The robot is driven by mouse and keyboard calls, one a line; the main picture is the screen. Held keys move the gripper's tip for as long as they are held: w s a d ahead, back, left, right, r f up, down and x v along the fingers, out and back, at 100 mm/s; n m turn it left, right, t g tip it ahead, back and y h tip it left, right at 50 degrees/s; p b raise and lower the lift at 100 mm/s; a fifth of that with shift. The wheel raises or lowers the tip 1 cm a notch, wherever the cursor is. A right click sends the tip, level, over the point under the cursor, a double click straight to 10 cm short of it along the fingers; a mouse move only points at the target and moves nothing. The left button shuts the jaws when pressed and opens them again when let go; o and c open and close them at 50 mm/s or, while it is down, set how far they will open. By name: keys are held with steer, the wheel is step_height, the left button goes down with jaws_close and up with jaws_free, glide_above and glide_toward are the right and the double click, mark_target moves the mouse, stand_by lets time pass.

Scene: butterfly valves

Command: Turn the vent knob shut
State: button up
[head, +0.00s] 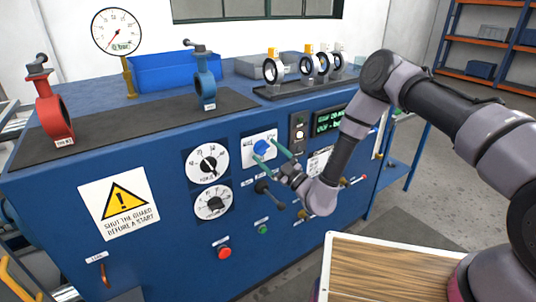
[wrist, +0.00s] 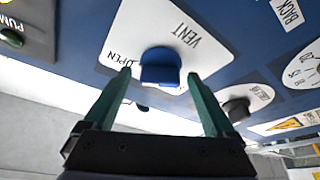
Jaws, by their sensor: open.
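The vent knob (head: 262,147) is a blue knob on a white plate, on the front of the blue cabinet. In the wrist view the knob (wrist: 160,67) sits between and just beyond my fingertips, with the words VENT and OPEN on its plate (wrist: 190,30). My gripper (head: 283,158) has green fingers and is open. The fingers (wrist: 160,75) stand on either side of the knob, and I cannot tell whether either touches it. The picture does not clearly show the knob's pointer or a label for shut.
A black lever (head: 268,191) sticks out just below the vent plate. Two dials (head: 207,163) are to the left, and a switch panel (head: 299,130) and green display (head: 328,121) to the right. Red (head: 224,252) and green (head: 263,229) buttons are lower. A wooden-topped table (head: 385,272) stands in front.

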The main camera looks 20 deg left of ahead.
steer(key=c, duration=1.4)
steer(key=shift+n, duration=0.3)
steer(key=n+g, duration=0.1)
steer(key=n, duration=0.2)
steer(key=n+g, duration=0.2)
steer(key=n, duration=0.1)
steer(key=shift+w+d+r+n, duration=0.1)
steer(key=shift+d+n, duration=0.05)
steer(key=shift+n, duration=0.25)
steer(key=n+g+h, duration=0.1)
steer(key=n, duration=0.2)
steer(key=n+g, duration=0.1)
steer(key=n, duration=0.2)
steer(key=shift+r+n+h, duration=0.2)
steer(key=shift+n+h, duration=0.1)
steer(key=shift+h, duration=0.1)
steer(key=n+h, duration=0.1)
steer(key=n, duration=0.1)
steer(key=n+h, duration=0.1)
steer(key=n, duration=0.2)
steer(key=shift+r+h, duration=0.15)
steer(key=shift+h, duration=0.15)
steer(key=n+t+h, duration=0.1)
steer(key=n+h, duration=0.1)
steer(key=n, duration=0.2)
steer(key=shift+r, duration=0.1)
